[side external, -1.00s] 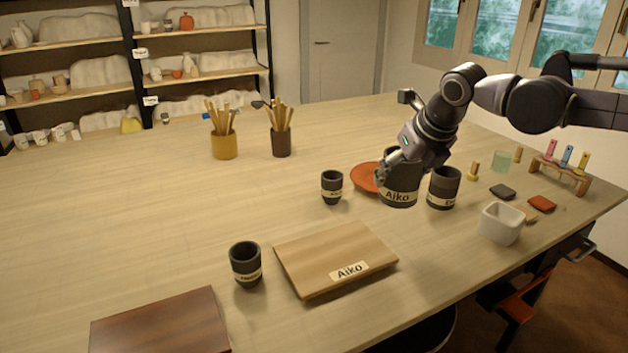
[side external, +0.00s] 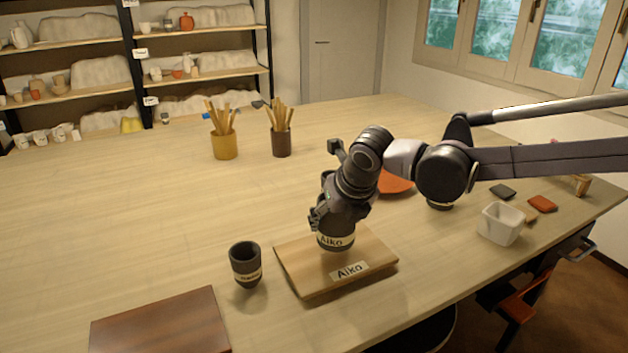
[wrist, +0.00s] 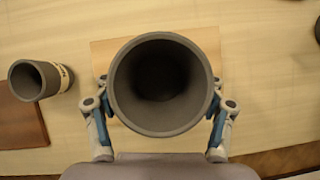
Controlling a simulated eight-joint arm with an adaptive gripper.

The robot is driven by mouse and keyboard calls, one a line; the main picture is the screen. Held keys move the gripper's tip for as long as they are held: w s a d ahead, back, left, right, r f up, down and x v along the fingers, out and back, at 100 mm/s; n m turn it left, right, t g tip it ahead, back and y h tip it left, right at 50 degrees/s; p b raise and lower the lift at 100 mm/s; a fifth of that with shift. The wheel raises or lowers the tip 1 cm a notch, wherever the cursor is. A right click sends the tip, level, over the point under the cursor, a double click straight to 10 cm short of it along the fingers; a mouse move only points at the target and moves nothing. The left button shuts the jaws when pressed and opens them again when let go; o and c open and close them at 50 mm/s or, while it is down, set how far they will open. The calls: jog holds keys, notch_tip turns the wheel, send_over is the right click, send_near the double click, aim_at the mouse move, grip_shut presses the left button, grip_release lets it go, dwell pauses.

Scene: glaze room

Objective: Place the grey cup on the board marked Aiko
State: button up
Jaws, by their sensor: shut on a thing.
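My gripper (side external: 322,222) is shut on this cup. In the wrist view the cup's open, empty mouth (wrist: 160,122) sits between my two fingers, with the board (wrist: 103,50) partly hidden beneath it.
A smaller dark labelled cup (side external: 245,264) stands just left of the board, and a dark brown board (side external: 160,325) lies front left. A white square pot (side external: 500,224) stands to the right. Two tool pots, a yellow one (side external: 224,146) and a brown one (side external: 281,143), stand behind.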

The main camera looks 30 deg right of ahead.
aim_at(336, 230)
jog(key=shift+f, duration=1.45)
jog(key=shift+f, duration=0.15)
jog(key=o, duration=1.4)
jog(key=shift+c, duration=0.2)
